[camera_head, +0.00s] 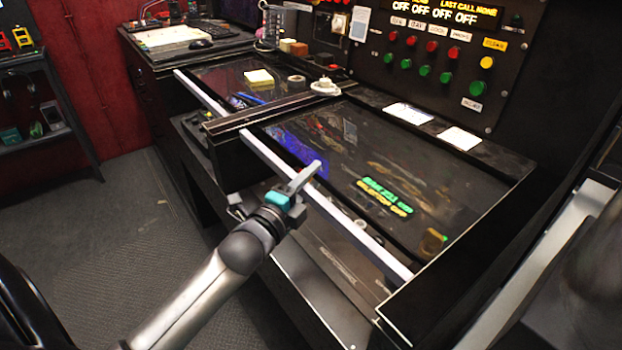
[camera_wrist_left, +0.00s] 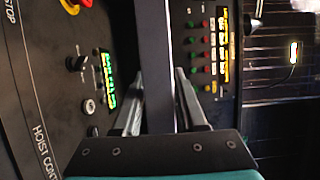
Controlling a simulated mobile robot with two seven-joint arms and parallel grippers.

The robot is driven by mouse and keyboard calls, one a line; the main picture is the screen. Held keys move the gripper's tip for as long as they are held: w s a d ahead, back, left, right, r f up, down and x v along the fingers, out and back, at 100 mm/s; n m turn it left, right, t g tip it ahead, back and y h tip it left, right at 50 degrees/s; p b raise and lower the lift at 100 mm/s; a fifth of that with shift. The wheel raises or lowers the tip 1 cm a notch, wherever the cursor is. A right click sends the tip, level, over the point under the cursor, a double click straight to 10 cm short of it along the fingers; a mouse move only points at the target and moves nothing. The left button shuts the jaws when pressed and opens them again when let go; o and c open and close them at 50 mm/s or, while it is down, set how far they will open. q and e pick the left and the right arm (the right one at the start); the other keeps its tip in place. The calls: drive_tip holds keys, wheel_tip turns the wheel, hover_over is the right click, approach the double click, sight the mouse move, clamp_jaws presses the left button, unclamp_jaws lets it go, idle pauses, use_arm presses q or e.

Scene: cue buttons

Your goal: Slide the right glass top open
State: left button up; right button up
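The right glass top (camera_head: 420,173) is a dark, see-through panel on the black console, with a pale rail (camera_head: 353,233) along its front edge. Lit green and yellow lettering shows through it. My left gripper (camera_head: 305,178) is at the front rail, left of its middle, with a finger reaching over it. In the left wrist view the two fingers (camera_wrist_left: 160,98) stand apart, with a dark bar (camera_wrist_left: 155,60) between them. Whether they touch the bar is unclear. My right gripper is out of view.
A left glass top (camera_head: 220,80) with its own rail lies beyond a black divider (camera_head: 250,118). Yellow notes (camera_head: 259,77) and a white cup (camera_head: 324,86) rest near the back. A button panel (camera_head: 440,60) rises behind, and grey floor (camera_head: 95,235) is open at left.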

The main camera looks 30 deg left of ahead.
use_arm(q)
clamp_jaws()
idle(1.0)
